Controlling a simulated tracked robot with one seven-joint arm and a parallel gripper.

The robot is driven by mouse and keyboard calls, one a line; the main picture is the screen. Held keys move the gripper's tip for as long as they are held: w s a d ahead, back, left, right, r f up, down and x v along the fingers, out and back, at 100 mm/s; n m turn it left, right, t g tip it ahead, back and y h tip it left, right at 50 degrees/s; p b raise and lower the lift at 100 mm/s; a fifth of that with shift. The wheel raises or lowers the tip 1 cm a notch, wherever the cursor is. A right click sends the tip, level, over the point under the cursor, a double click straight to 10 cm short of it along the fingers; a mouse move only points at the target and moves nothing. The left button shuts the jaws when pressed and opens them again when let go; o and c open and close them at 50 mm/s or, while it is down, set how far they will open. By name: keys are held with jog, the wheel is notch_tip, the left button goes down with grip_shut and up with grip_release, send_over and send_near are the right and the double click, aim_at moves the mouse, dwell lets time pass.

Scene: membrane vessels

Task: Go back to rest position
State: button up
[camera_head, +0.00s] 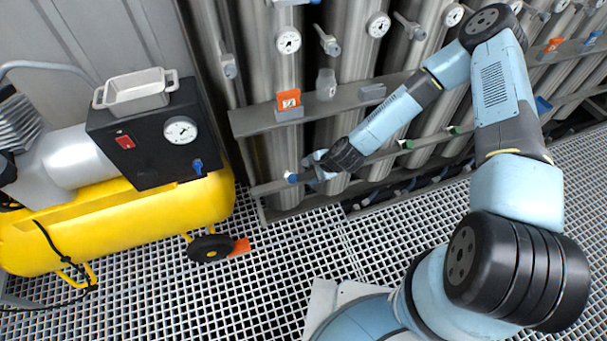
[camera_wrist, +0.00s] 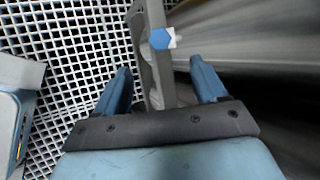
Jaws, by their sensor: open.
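My gripper (camera_head: 312,167) is at the end of my arm, in front of the steel vessels and just below the grey shelf, in the head view. In the wrist view my gripper (camera_wrist: 160,85) shows two blue fingers spread apart with nothing between their tips. A blue hexagonal knob (camera_wrist: 161,39) on a grey rail (camera_wrist: 150,62) lies just beyond the fingers; it also shows in the head view (camera_head: 292,178), at the left of the gripper. I see no contact between the fingers and the knob.

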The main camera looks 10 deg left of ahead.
jog(key=shift+s+d+r, duration=0.15)
jog(key=shift+d+r, duration=0.25)
jog(key=shift+r, duration=0.2)
jog(key=shift+r, duration=0.1)
